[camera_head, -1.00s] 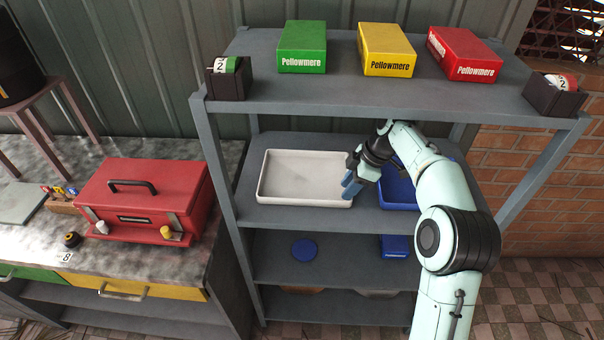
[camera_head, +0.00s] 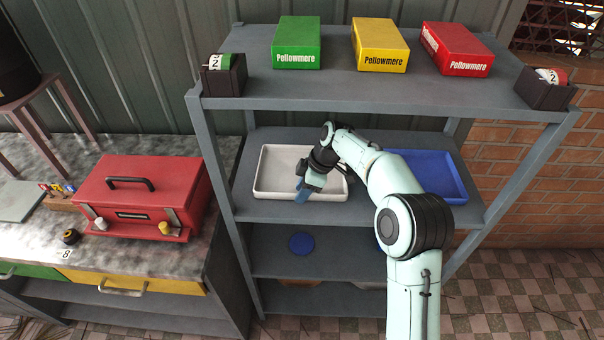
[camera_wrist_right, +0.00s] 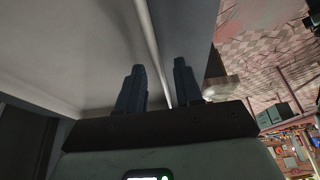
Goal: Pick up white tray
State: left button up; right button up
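The white tray (camera_head: 268,172) is a shallow rectangular tray lying flat on the second shelf, on its left half. My right gripper (camera_head: 301,194) is at the tray's front rim, right of its middle. My arm hides part of the tray's right side. In the right wrist view the two dark fingers (camera_wrist_right: 160,88) stand apart, with the pale rim of the tray (camera_wrist_right: 152,45) running between them. I cannot tell whether either finger touches the rim. My left gripper is not in view.
A blue tray (camera_head: 437,178) lies right of the white one, partly behind my arm. The upper shelf (camera_head: 385,93) hangs above, carrying green, yellow and red boxes. A shelf post (camera_head: 217,190) stands left of the tray. A red toolbox (camera_head: 145,190) is on the left bench.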

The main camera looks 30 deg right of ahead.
jog(key=shift+f, duration=0.1)
jog(key=shift+c, duration=0.3)
grip_shut()
jog(key=shift+w, duration=0.1)
